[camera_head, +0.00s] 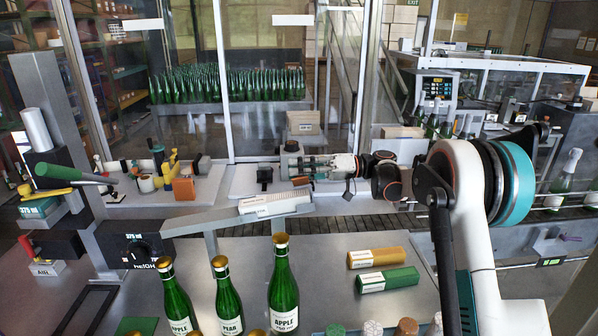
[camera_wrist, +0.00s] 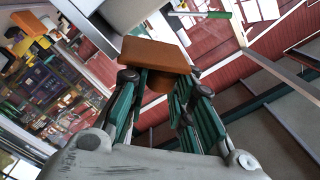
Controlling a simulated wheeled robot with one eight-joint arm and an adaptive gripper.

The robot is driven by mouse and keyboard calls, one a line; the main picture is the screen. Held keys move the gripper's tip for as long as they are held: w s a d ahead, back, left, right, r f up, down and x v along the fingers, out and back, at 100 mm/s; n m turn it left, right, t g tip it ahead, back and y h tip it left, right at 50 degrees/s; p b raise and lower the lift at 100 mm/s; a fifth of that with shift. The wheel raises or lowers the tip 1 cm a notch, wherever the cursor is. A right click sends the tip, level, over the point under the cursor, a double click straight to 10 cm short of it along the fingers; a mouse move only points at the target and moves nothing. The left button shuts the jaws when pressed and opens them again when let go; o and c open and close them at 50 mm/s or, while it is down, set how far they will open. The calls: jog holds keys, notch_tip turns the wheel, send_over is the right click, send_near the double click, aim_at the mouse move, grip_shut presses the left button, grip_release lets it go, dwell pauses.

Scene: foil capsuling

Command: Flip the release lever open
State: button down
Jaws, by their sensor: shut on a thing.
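My gripper (camera_head: 302,165) points left at mid-height in the head view, in front of the glass partition. In the wrist view its teal fingers (camera_wrist: 158,100) are closed around an orange-brown block (camera_wrist: 155,55) with a short round stub below it. The fingers hide part of the stub, and the block is hard to make out in the head view. No part is plainly marked as the release lever. A green-handled lever (camera_head: 75,174) stands on the left machine, and a small red lever (camera_head: 25,246) sits by the AIR label. My gripper is well apart from both.
Green bottles (camera_head: 229,300) with gold tops stand on the front table. Yellow (camera_head: 376,258) and green (camera_head: 387,279) boxes lie to their right. A tilted pale rack (camera_head: 240,216) lies below my gripper. Behind it, an orange block (camera_head: 183,188) and small tools rest on a bench.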

jog(key=shift+w+d+f+m+t+h+b, duration=0.15)
jog(key=shift+w+f+m+t+b, duration=0.35)
jog(key=shift+m, duration=1.65)
jog(key=shift+w+f+m+t+h+b, duration=0.2)
jog(key=shift+w+m+t+b, duration=0.5)
jog(key=shift+m, duration=1.4)
jog(key=shift+w+d+f+m+t+h+b, duration=0.1)
jog(key=shift+w+f+m+t+b, duration=0.2)
jog(key=shift+w+m, duration=1.25)
jog(key=shift+s+f+m, duration=0.1)
jog(key=shift+s+m, duration=0.55)
jog(key=shift+m, duration=0.05)
jog(key=c, duration=1.4)
grip_release()
jog(key=s+d, duration=0.1)
jog(key=d, duration=1)
jog(key=shift+s+d+r, duration=0.2)
jog(key=shift+d+r, duration=0.1)
jog(key=shift+d, duration=0.1)
